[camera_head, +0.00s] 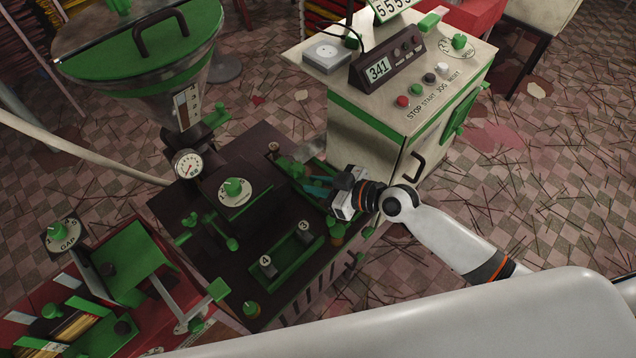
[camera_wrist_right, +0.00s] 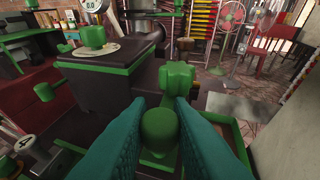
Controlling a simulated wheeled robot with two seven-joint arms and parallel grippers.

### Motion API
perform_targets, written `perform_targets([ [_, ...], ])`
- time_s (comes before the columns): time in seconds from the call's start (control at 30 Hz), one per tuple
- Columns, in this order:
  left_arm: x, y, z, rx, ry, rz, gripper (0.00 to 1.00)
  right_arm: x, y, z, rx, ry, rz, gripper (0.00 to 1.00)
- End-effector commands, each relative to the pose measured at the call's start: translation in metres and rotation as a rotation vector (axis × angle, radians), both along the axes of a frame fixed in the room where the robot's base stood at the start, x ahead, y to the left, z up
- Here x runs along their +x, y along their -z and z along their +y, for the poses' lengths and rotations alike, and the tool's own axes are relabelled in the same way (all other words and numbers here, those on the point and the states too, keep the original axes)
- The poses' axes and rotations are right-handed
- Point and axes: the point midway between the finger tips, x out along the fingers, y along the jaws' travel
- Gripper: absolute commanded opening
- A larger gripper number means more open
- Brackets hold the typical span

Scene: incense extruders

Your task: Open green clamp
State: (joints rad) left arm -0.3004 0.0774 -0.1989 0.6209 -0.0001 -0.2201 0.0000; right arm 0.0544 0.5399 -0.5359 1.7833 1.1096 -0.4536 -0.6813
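My right gripper (camera_head: 308,187) reaches over the dark machine bed from the right in the head view. In the right wrist view its two teal fingers (camera_wrist_right: 158,100) are spread apart, with a green knob (camera_wrist_right: 160,132) between them. I cannot tell whether either finger touches the knob. A green fitting (camera_wrist_right: 178,80), which looks like part of the green clamp, stands just beyond the fingertips. In the head view the green clamp (camera_head: 291,168) is small and partly hidden near the fingers. My left gripper is not in view.
A control cabinet (camera_head: 365,125) stands just behind and right of the right gripper. A green-edged tray with numbered plugs (camera_head: 285,262) lies in front. A dial plate (camera_head: 238,192), a gauge (camera_head: 187,164) and a hopper (camera_head: 140,60) are to the left.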

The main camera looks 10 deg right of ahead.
Motion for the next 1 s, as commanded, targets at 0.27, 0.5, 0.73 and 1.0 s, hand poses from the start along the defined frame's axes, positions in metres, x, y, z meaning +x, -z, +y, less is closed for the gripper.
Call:
perform_targets([
  [0.27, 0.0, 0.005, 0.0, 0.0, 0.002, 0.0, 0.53, -0.011, 0.003, -0.009, -0.005, 0.001, -0.001, 0.0],
  [0.5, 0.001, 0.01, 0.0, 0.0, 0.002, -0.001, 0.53, -0.029, 0.001, -0.019, -0.001, 0.0, 0.001, 0.0],
  [0.73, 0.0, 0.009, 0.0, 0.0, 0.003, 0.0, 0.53, -0.028, 0.0, -0.019, 0.001, 0.0, 0.001, 0.21],
  [1.0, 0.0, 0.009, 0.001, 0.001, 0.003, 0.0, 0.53, -0.028, 0.0, -0.019, 0.0, 0.0, 0.0, 0.4],
])
